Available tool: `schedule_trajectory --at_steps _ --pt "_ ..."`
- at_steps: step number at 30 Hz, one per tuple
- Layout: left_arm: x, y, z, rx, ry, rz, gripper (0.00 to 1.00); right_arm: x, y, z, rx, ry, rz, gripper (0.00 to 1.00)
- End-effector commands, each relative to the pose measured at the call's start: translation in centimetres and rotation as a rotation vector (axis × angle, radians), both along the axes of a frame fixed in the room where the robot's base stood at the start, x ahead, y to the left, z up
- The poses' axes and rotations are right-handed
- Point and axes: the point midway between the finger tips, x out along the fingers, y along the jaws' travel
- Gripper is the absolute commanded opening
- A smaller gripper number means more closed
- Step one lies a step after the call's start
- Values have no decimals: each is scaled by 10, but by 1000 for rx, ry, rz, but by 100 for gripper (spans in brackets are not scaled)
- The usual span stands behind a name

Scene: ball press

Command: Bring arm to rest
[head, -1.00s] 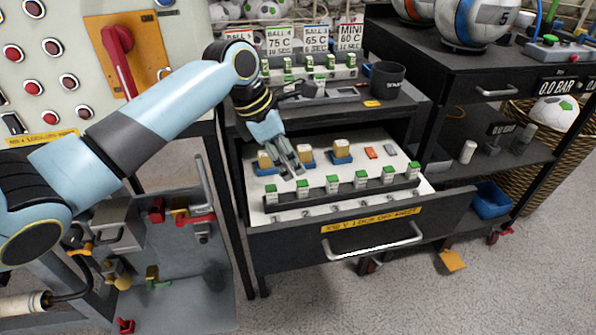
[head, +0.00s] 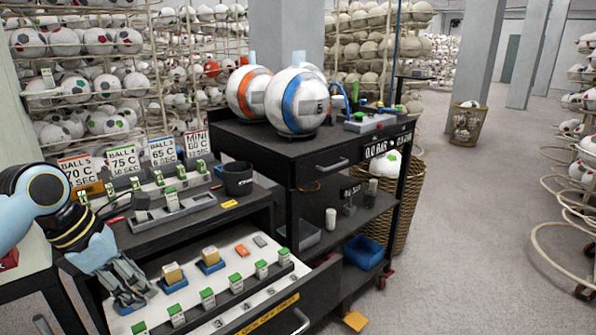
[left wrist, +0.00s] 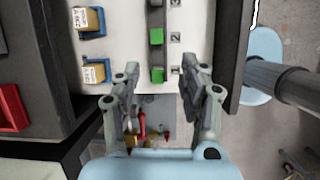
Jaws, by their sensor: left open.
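My left gripper (head: 132,284) comes in from the left and hangs over the left end of the open drawer (head: 230,322). It points down with its fingers apart and nothing held. In the left wrist view, the two fingers (left wrist: 165,90) show clearly apart, with the drawer's white insert (left wrist: 125,45) ahead and the lower-level parts showing through the gap. Two tan blocks on blue bases, one (head: 173,273) and another (head: 211,256), stand right of the gripper in the drawer. The gripper hides part of the drawer's left end. My right gripper is out of view.
Green-topped tags (head: 207,298) line the drawer's front. A dark cup (head: 238,178) and label cards (head: 124,160) stand on the bench above. Right of it is a black cart (head: 283,148) with two balls.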

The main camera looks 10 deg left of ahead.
Motion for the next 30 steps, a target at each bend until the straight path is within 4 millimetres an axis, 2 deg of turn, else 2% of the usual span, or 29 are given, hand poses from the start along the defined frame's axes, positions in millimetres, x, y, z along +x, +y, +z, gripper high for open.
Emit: schedule_trajectory --at_steps 5,9,18,24,30 --pt "-40 -24 -19 162 -79 -393 43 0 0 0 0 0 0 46" --pt "-82 -43 -29 344 -160 -833 43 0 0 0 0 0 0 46" --pt "-156 -62 -24 650 -249 -1602 43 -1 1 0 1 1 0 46" --pt "-186 -63 -13 771 -249 -1937 43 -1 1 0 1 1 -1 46" --pt "-211 -62 -2 849 -231 -2200 43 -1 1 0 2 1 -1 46"
